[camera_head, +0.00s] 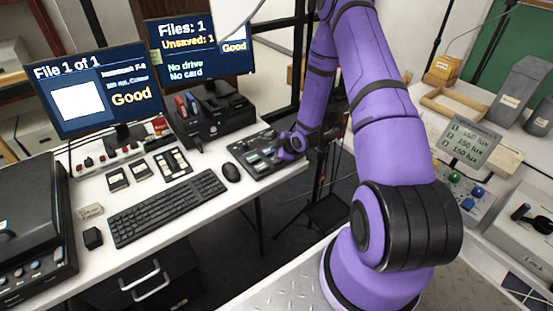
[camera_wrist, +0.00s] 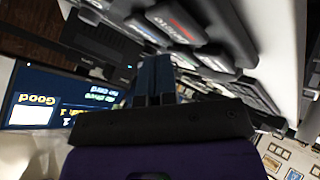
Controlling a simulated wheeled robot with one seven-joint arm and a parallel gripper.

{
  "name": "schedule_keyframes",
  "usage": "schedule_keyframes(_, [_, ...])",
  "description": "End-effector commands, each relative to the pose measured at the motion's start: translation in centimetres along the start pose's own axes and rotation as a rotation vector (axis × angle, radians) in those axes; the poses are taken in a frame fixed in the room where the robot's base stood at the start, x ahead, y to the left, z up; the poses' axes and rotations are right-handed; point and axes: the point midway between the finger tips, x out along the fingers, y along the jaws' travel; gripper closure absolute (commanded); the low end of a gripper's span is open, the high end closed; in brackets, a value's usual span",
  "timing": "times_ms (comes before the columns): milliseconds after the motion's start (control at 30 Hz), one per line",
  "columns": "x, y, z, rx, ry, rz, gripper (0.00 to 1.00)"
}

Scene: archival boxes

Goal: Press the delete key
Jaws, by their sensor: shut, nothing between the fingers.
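A black control pad (camera_head: 262,152) with several large keys lies at the right end of the white desk. My gripper (camera_head: 284,154) is at the pad's right side, low over it. In the wrist view my gripper's fingers (camera_wrist: 152,78) are together and empty, pointing toward the pad. Large dark keys stand close in front of them. One dark key (camera_wrist: 178,22) bears reddish lettering, too blurred and turned to read, so I cannot tell for sure which is the delete key. I cannot tell whether the fingertips touch a key.
A mouse (camera_head: 231,172) and keyboard (camera_head: 168,207) lie left of the pad. Two monitors stand behind; the right monitor (camera_head: 200,50) reads "Files: 1", "Unsaved: 1", "Good", "No drive", "No card". The left monitor (camera_head: 98,88) reads "File 1 of 1". A black dock (camera_head: 213,118) stands behind the pad.

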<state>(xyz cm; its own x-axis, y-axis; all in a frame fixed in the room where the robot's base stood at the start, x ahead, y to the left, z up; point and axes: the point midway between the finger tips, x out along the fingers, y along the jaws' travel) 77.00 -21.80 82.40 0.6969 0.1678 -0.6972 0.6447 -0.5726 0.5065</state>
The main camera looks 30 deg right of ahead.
Motion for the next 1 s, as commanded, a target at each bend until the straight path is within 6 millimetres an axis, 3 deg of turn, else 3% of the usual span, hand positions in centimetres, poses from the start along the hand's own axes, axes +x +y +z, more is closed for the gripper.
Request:
schedule_keyframes(500, [-3.0,2.2,-2.2,-0.001,0.001,0.001,1.00])
schedule_keyframes(1000, [-3.2,2.4,-2.4,0.000,0.000,0.000,1.00])
